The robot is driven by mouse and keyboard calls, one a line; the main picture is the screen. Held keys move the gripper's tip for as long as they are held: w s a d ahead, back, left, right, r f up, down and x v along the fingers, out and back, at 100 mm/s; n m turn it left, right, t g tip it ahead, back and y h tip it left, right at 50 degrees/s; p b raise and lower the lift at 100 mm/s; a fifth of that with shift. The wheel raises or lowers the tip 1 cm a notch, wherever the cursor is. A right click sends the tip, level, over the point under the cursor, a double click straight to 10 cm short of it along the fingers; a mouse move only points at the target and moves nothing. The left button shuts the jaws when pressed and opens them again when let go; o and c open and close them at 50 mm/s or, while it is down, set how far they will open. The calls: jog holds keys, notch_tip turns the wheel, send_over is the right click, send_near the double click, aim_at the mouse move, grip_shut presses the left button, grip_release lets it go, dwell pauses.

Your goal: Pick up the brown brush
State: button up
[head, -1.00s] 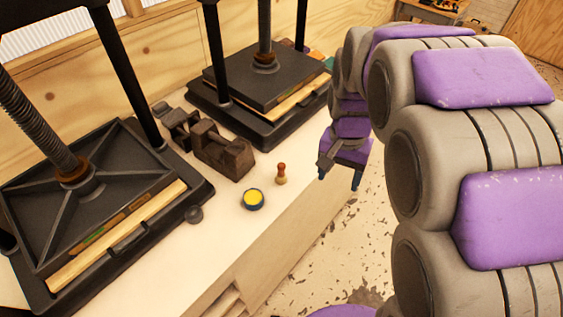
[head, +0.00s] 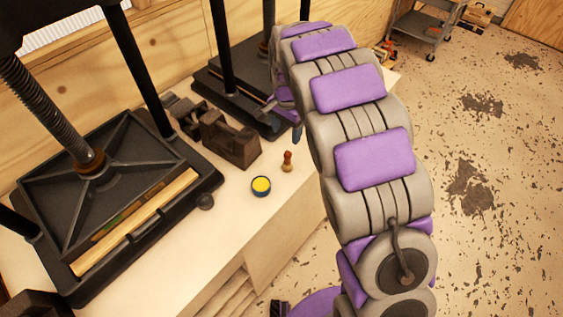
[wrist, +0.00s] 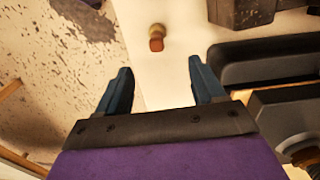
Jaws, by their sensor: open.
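The brown brush (head: 287,161) is a small upright piece with a reddish-brown knob and a paler lower part. It stands on the pale bench top near its front edge. In the wrist view the brush (wrist: 157,38) is at the top centre, beyond the fingertips and roughly in line with the gap between them. My gripper (wrist: 160,68) is open and empty, with its two blue fingers apart. In the head view my gripper (head: 283,118) is partly hidden by my arm and hangs above the bench, beyond the brush and apart from it.
A round tin with a yellow top (head: 261,186) sits left of the brush. A dark metal block (head: 229,140) is behind them. Black presses stand at the left (head: 110,190) and the back (head: 228,92). Bare bench top (head: 190,245) lies in front.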

jog(key=b, duration=0.1)
send_over(291, 161)
jog(key=d, duration=0.1)
notch_tip(291, 161, down, 7)
jog(key=a+f, duration=0.1)
jog(key=a+f+b, duration=0.1)
jog(key=a+f, duration=0.1)
jog(key=shift+w+a+f, duration=0.15)
jog(key=shift+w, duration=0.2)
jog(key=f, duration=0.1)
jog(key=d+f+b, duration=0.1)
jog(key=f, duration=0.1)
jog(key=d+f, duration=0.1)
jog(key=shift+d+f, duration=0.1)
jog(key=shift+f, duration=0.1)
jog(key=shift+a, duration=1.05)
jog(key=shift+c, duration=2.2)
jog(key=shift+d, duration=0.9)
jog(key=c, duration=0.6)
jog(key=shift+c, duration=0.5)
jog(key=shift+a, duration=0.6)
jog(key=shift+a+r, duration=0.1)
jog(key=shift+r, duration=0.05)
